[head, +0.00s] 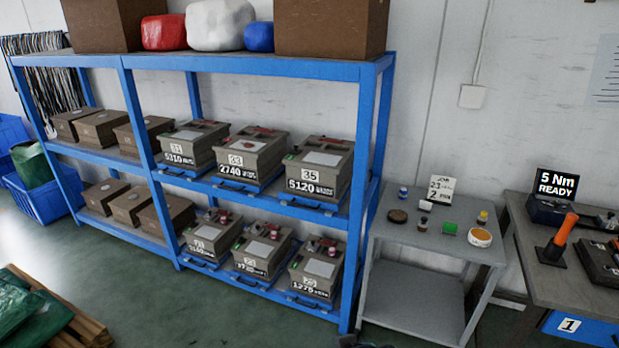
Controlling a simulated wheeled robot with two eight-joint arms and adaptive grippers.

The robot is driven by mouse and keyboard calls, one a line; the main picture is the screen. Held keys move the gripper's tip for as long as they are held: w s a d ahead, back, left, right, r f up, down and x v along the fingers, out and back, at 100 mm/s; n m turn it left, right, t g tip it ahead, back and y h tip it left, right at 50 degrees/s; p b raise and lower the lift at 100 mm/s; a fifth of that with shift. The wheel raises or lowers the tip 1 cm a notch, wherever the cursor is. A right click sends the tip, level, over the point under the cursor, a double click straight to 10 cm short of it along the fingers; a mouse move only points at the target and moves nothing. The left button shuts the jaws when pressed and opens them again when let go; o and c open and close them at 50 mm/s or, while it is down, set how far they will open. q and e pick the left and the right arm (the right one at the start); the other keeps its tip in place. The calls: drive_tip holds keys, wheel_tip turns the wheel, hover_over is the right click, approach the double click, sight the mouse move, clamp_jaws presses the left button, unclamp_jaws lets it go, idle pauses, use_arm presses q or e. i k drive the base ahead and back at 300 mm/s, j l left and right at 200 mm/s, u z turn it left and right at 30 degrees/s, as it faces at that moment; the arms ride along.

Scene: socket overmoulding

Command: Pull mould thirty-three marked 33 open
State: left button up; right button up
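Mould thirty-three (262,158) is a grey-brown box on the upper shelf of the blue rack, in the middle of three labelled moulds. Its front carries a white plate marked 33 (236,160) and the number 2740. It rests on a blue sliding base with a dark handle (237,187) at the front, and sits level with its neighbours. Mould 31 (192,145) stands to its left and mould 35 (322,165) to its right.
The blue rack (367,165) has more moulds on its lower shelf and boxes at left. A grey side table (412,295) with small pots stands to its right, then a workbench (535,262) with an orange-handled tool. The green floor (190,310) before the rack is clear; a pallet is at lower left.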

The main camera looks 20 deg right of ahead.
sight(250, 157)
drive_tip(key=i, duration=0.9)
drive_tip(key=i+j+z, duration=0.1)
drive_tip(key=i, duration=0.8)
drive_tip(key=i+j, duration=0.1)
drive_tip(key=i, duration=0.8)
drive_tip(key=l+z, duration=0.05)
